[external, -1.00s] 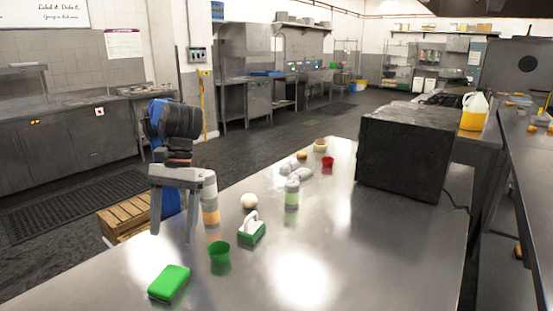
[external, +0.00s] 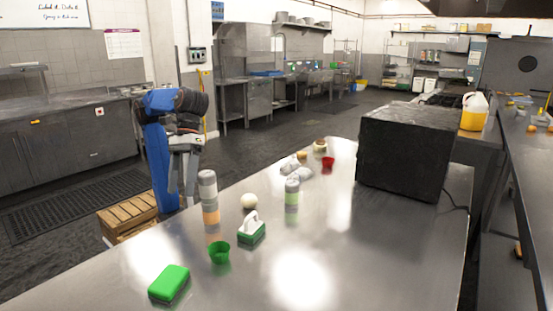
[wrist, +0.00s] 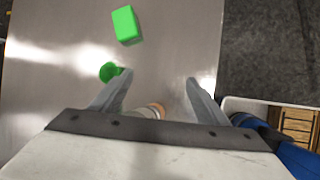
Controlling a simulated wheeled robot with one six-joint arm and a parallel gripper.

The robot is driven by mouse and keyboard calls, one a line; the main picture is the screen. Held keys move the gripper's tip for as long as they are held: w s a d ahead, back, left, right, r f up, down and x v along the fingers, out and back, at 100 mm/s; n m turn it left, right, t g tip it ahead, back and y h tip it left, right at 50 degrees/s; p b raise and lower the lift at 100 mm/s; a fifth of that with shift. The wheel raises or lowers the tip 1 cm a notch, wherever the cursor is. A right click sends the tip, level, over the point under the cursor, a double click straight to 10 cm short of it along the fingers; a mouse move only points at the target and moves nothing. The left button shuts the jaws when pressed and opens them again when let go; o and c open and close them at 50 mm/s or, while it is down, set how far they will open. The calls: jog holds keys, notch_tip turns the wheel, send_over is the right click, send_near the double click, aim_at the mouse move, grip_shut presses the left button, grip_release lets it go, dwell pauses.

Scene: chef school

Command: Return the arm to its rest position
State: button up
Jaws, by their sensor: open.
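My arm stands at the far left edge of the steel table (external: 300,270), with its blue link upright and its wrist bent over toward the table. My gripper (external: 182,190) hangs fingers down, open and empty, just left of a white and orange bottle (external: 209,198). In the wrist view my gripper (wrist: 157,80) shows its two fingers spread apart. Part of the bottle (wrist: 157,108) shows between and below them, with no finger closed on it.
A green block (external: 169,284), a green cup (external: 219,253), a brush (external: 251,230), a white ball (external: 249,201) and a green-white bottle (external: 292,191) stand on the table. A black box (external: 405,150) is at right. A wooden crate (external: 128,214) stands on the floor beside my arm.

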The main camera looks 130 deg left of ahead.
jog(key=s+a+f+m+t, duration=0.1)
jog(key=s+a+f+m, duration=0.25)
jog(key=s, duration=0.35)
jog(key=s+a+f+m, duration=0.2)
jog(key=s+a, duration=0.2)
jog(key=s, duration=0.3)
jog(key=s+a+f+m+y, duration=0.1)
jog(key=s+a+f+m, duration=0.2)
jog(key=f, duration=0.4)
jog(key=s+a+f+m+y, duration=0.2)
jog(key=s+a+f+m, duration=0.2)
jog(key=f, duration=0.4)
jog(key=s+a+f+m+t+y, duration=0.1)
jog(key=s+a+f+m+y, duration=0.1)
jog(key=f, duration=0.6)
jog(key=s+a+m, duration=0.1)
jog(key=a+m, duration=0.1)
jog(key=a, duration=0.1)
jog(key=shift+s+f+m, duration=0.25)
jog(key=shift+m, duration=0.1)
